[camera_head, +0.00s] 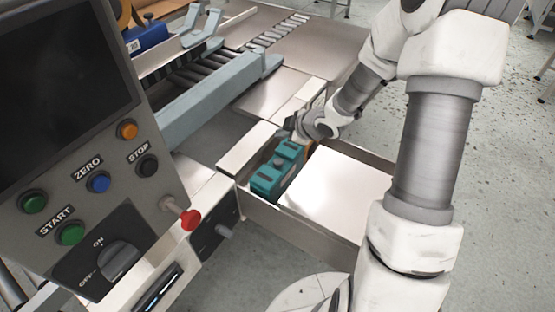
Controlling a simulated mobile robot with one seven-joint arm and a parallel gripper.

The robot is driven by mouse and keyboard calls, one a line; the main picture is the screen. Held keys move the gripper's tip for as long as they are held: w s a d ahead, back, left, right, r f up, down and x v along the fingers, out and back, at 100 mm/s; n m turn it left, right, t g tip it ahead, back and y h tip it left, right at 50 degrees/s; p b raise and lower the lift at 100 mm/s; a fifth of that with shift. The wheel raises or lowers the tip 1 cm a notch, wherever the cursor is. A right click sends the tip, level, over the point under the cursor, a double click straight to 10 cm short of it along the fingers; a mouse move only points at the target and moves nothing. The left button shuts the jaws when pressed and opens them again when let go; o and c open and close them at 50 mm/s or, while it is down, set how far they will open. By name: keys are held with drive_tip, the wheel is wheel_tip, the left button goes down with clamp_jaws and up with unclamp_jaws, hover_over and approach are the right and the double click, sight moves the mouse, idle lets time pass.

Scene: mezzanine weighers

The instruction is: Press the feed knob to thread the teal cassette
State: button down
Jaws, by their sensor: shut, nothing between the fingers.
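The teal cassette (268,180) sits in an open metal bay below the conveyor, beside a flat pale cover. Its top has dark recesses. No knob in view is labelled as the feed knob. My gripper (300,138) is at the far end of the cassette, shut and empty. Its fingertips are mostly hidden, and I cannot tell whether they touch anything.
A control panel (100,195) with START, ZERO and STOP buttons and an ON/OFF switch fills the left. A roller conveyor (195,72) with grey-blue side rails runs behind the bay. The concrete floor (505,190) at right is open.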

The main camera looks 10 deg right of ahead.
drive_tip(key=shift+f, duration=0.15)
drive_tip(key=b, duration=0.8)
approach(278, 160)
drive_tip(key=w+f, duration=0.1)
drive_tip(key=w+a, duration=0.1)
drive_tip(key=w, duration=0.1)
drive_tip(key=w+a+f, duration=0.1)
drive_tip(key=w, duration=0.1)
drive_tip(key=shift+a+f, duration=0.25)
drive_tip(key=shift+f, duration=0.1)
idle(1.2)
drive_tip(key=shift+f+b, duration=0.4)
drive_tip(key=shift+b, duration=0.1)
drive_tip(key=shift+f+b, duration=0.75)
drive_tip(key=shift+f, duration=0.15)
idle(0.6)
drive_tip(key=shift+s+r, duration=0.1)
drive_tip(key=shift+r+p, duration=1.2)
drive_tip(key=shift+p, duration=0.05)
wheel_tip(278, 160, up, 5)
drive_tip(key=p, duration=0.5)
